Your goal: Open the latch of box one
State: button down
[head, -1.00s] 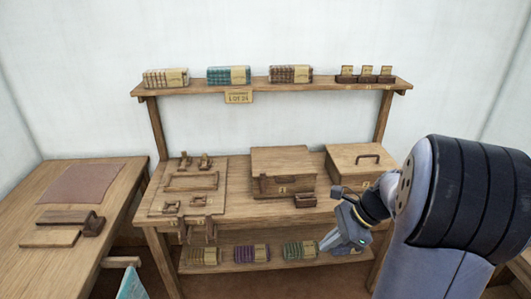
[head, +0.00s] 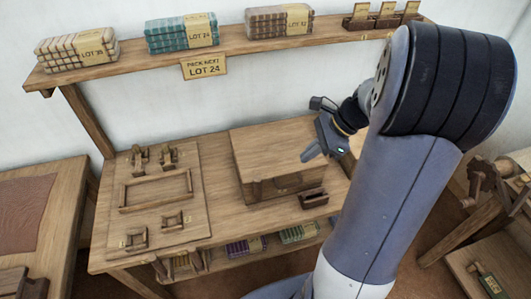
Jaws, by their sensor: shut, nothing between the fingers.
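A closed wooden box (head: 270,148) stands on the table towards its right side. I take it for box one, but cannot read a number on it now. Dark fittings show on its front; a latch cannot be made out clearly. My gripper (head: 308,156) is shut and empty, pointing down and left, in front of the box's right end in the picture. Whether it touches the box cannot be told. The second box, to the right, is almost wholly hidden behind my gripper and arm.
A small dark open holder (head: 313,198) sits at the table's front edge beside the box. A board with wooden fixtures (head: 190,215) lies to the left. My arm blocks the right side.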

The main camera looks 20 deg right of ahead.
jog(key=shift+w, duration=0.2)
dwell(0.4)
send_near(258, 190)
jog(key=d, duration=0.1)
jog(key=d+f, duration=0.1)
jog(key=shift+w+d+f, duration=0.2)
jog(key=shift+w+d, duration=0.2)
jog(key=shift+w+a+f+p, duration=0.15)
jog(key=shift+a+f+p, duration=0.1)
jog(key=shift+a, duration=0.45)
jog(key=shift+w+a+f+p, duration=0.2)
jog(key=shift+a+f, duration=0.05)
jog(key=shift+a, duration=0.45)
jog(key=shift+w+a+f+p, duration=0.15)
jog(key=shift+a+f+p, duration=0.1)
jog(key=shift+a, duration=0.45)
jog(key=shift+r, duration=0.1)
